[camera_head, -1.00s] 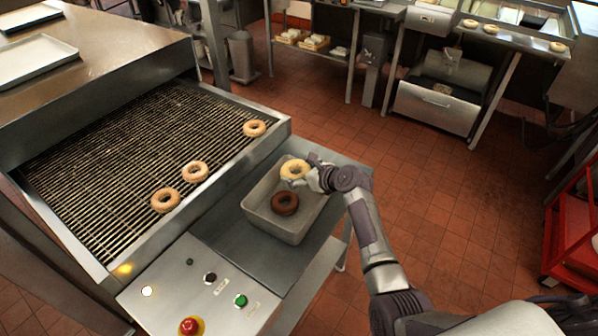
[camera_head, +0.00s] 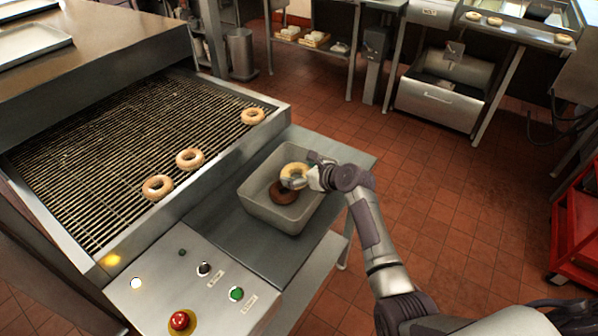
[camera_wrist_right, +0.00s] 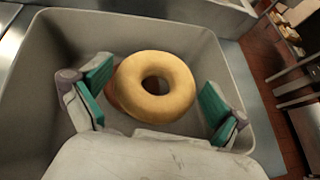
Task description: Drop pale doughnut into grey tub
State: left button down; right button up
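The pale doughnut (camera_head: 294,176) is inside the grey tub (camera_head: 283,218), above or on the brown doughnut (camera_head: 283,193) and partly covering it. I cannot tell whether the two touch. My right gripper (camera_head: 308,178) reaches into the tub from the right. In the right wrist view, the pale doughnut (camera_wrist_right: 155,105) lies between the two teal-padded fingers of my right gripper (camera_wrist_right: 156,88). The fingers are spread, with narrow gaps beside the ring. The tub's walls (camera_wrist_right: 45,60) surround both fingers. A sliver of brown shows at the ring's left. My left gripper is not in view.
The tub stands on a steel shelf (camera_head: 225,222) beside a wire conveyor (camera_head: 85,150) carrying several ring doughnuts (camera_head: 190,159). A control panel (camera_head: 170,285) with a red button is at the front. Open tiled floor lies right of the shelf.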

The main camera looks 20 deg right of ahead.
jog(key=v, duration=1.2)
dwell(0.3)
